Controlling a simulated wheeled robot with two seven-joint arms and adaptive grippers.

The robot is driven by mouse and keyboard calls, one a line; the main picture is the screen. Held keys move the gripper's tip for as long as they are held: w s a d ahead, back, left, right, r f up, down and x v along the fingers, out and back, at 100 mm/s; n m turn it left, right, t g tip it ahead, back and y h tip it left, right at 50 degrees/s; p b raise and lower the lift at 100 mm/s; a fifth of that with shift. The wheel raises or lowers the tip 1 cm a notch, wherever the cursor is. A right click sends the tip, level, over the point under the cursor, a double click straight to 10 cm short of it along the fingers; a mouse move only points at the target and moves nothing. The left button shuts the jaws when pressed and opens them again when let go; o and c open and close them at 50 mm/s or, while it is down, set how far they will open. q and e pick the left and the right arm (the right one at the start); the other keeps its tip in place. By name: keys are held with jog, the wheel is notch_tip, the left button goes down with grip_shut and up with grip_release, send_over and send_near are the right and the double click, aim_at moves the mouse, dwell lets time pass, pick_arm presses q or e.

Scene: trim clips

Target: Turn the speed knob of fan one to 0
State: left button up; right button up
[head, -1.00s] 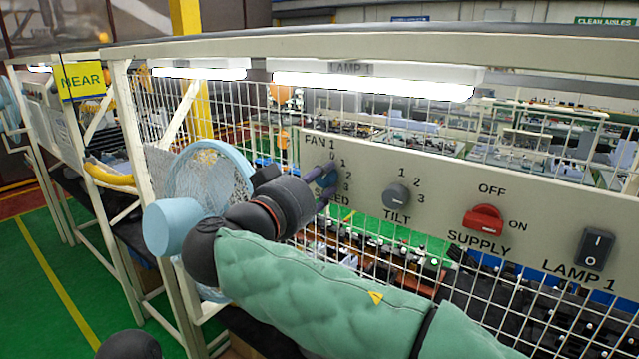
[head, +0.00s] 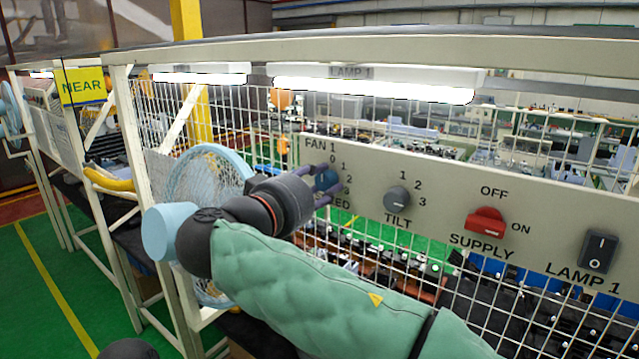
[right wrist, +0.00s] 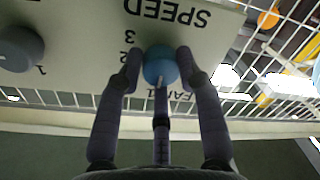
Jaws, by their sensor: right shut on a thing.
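The blue speed knob of fan one (head: 325,180) sits on the beige panel (head: 445,180) under the FAN 1 label, with numbers 0 to 3 around its upper and right side. My right gripper (head: 322,184) reaches it from the left, its purple-grey fingers above and below it. In the right wrist view, the knob (right wrist: 160,65) is between the fingertips of my right gripper (right wrist: 159,68), which is shut on it. A pale mark on the knob points down in that view, toward the FAN 1 lettering. The 0 is hidden there. My left gripper is not in view.
Right along the panel are the grey TILT knob (head: 397,199), the red SUPPLY switch (head: 486,222) and the black LAMP 1 rocker (head: 598,251). A light-blue fan (head: 207,180) stands behind my right wrist. White wire mesh and frame posts surround the panel.

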jog(key=shift+f, duration=0.3)
jog(key=o, duration=1.1)
jog(key=shift+o, duration=0.2)
jog(key=shift+r, duration=0.1)
jog(key=shift+r, duration=0.1)
jog(key=v, duration=1.2)
jog(key=shift+w, duration=0.1)
